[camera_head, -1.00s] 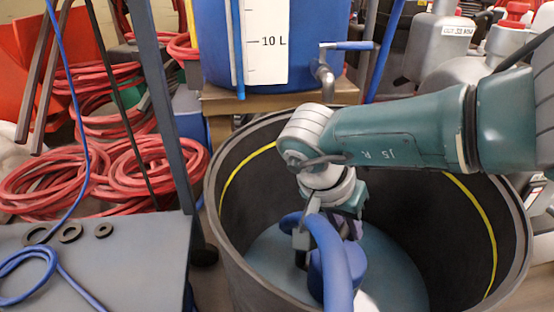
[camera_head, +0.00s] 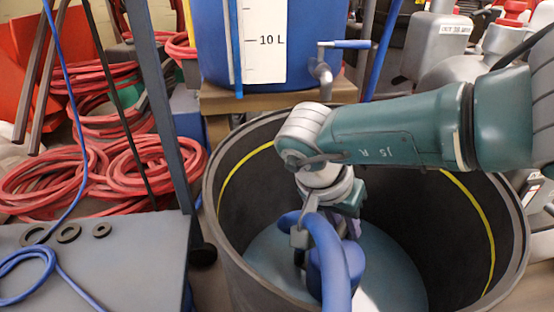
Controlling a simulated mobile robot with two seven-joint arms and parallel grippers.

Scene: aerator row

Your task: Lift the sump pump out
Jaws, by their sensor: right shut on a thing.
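The sump pump (camera_head: 320,272) is a blue body with a thick blue hose (camera_head: 328,240) curving over it toward the front. It is inside a large dark round tub (camera_head: 225,235) with a yellow line around its inner wall. My right gripper (camera_head: 305,250) reaches down into the tub and is shut at the top of the pump. The hose and my wrist hide most of its fingers. I cannot tell whether the pump touches the tub's bottom. The left gripper is not in view.
A blue tank (camera_head: 218,40) with a 10 L scale and a tap (camera_head: 322,70) stands behind the tub. A grey table (camera_head: 100,270) with black rings and thin blue tubing is at left. Coiled red hoses (camera_head: 150,170) lie on the floor beyond it.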

